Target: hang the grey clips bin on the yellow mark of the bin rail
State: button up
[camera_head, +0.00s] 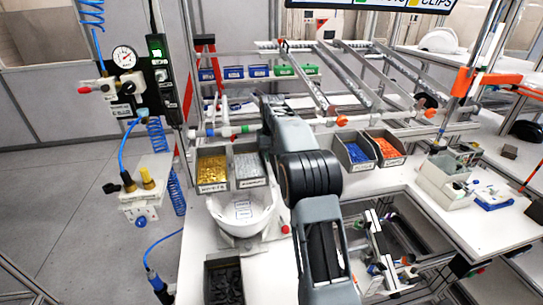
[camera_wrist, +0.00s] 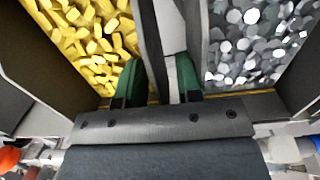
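Two dark-grey bins stand side by side at the rail (camera_head: 253,128): one holds yellow pieces (camera_head: 212,168), the other grey pieces (camera_head: 250,164). A third dark bin with blackish contents (camera_head: 224,281) stands on the near table. I cannot read the labels well enough to tell which is the clips bin. My gripper (camera_wrist: 160,82) has its green-tipped fingers apart at the neighbouring walls of the yellow-piece bin (camera_wrist: 150,38) and grey-piece bin (camera_wrist: 196,38). One wall runs between the fingers; contact is not clear. My arm hides the gripper in the head view. No yellow rail mark shows clearly.
A white helmet shell (camera_head: 241,212) sits just in front of the two bins. Bins of blue (camera_head: 356,152) and orange pieces (camera_head: 387,148) stand right of my arm. A pneumatic panel (camera_head: 160,85) stands at left. Some white tabletop beside the near bin is clear.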

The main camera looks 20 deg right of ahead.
notch_tip(320, 180, up, 12)
jog(key=p, duration=0.2)
jog(key=shift+f+p, duration=0.15)
jog(key=shift+p, duration=0.2)
jog(key=shift+r, duration=0.95)
jog(key=shift+r, duration=0.1)
jog(key=s+a+n+t+b, duration=0.1)
jog(key=s+a+b, duration=0.1)
jog(key=s+a, duration=0.35)
jog(key=s+a+t+b, duration=0.1)
jog(key=s+a+t, duration=0.15)
jog(key=s, duration=0.55)
jog(key=s+a+f+b, duration=0.1)
jog(key=s+a+f, duration=0.1)
jog(key=s+f, duration=0.5)
jog(key=s+a+f+n+t, duration=0.1)
jog(key=s+a+f, duration=0.1)
jog(key=s+f, duration=0.6)
jog(key=shift+s+a+b, duration=0.25)
jog(key=shift+s+b, duration=0.15)
jog(key=shift+s, duration=0.5)
